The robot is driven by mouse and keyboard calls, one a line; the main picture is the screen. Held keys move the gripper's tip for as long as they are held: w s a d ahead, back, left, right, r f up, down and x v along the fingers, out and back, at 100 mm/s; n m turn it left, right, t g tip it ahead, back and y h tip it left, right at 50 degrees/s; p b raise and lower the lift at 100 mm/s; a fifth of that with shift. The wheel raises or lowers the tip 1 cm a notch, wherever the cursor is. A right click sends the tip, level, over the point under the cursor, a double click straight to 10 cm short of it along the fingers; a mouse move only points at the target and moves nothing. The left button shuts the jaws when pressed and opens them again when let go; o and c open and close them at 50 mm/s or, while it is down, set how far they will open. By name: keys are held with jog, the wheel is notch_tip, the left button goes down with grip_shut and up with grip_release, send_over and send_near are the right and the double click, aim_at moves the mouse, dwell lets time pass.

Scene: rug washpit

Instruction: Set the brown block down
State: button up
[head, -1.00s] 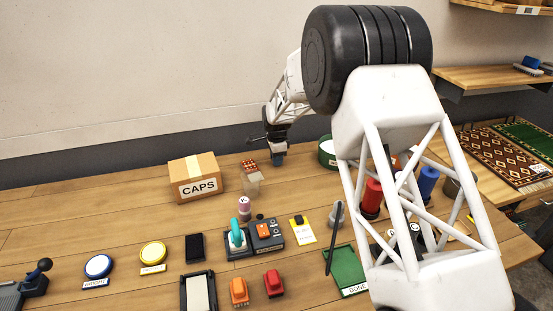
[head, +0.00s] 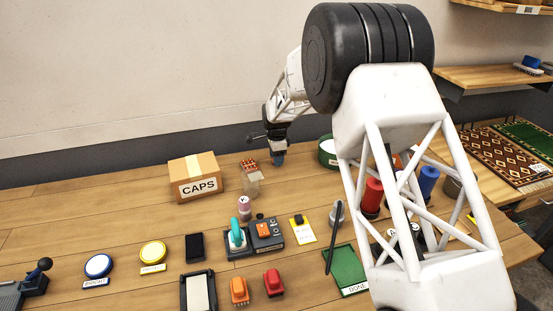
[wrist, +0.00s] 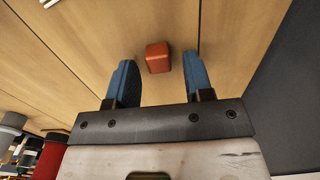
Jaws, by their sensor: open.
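The brown block (wrist: 158,57), a small reddish-brown piece, shows in the wrist view on the wooden table. It lies between the tips of my gripper's blue fingers (wrist: 158,64), with a visible gap on each side. My gripper is open and not gripping it. In the head view my gripper (head: 277,159) is low over the back of the table, right of the CAPS box. The block is too small and too covered by the fingers to make out clearly there.
The CAPS box (head: 196,180) and a small clear container (head: 252,183) stand left of my gripper. A green round tub (head: 327,152) stands to its right. Red (head: 372,194) and blue (head: 428,181) spools stand farther right. Buttons and switches fill the front.

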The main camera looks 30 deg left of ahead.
notch_tip(320, 180, up, 12)
jog(key=shift+f, duration=0.2)
dwell(0.4)
dwell(0.8)
jog(key=s+d+r+n, duration=0.1)
jog(key=d+r, duration=0.5)
jog(key=d, duration=0.5)
jog(key=s+d+r+n, duration=0.1)
jog(key=d+r, duration=0.5)
jog(key=d, duration=0.4)
jog(key=s+d+r+n+t, duration=0.1)
jog(key=s+d+r, duration=0.3)
jog(key=d, duration=0.6)
jog(key=s+d+r+n, duration=0.1)
jog(key=s+d+r, duration=0.3)
jog(key=d, duration=0.5)
jog(key=s+d+n+t, duration=0.1)
jog(key=s+d+n, duration=0.1)
jog(key=s+d, duration=1.2)
jog(key=s+d+f+n, duration=0.1)
jog(key=s+d+f, duration=0.1)
jog(key=s+d, duration=0.3)
jog(key=s+d+f+n, duration=0.1)
jog(key=s+d+f, duration=0.2)
jog(key=s, duration=1.1)
jog(key=d, duration=0.2)
jog(key=shift+s+d+n+t, duration=0.25)
jog(key=shift+d+n+t, duration=0.05)
jog(key=shift+d+n, duration=0.1)
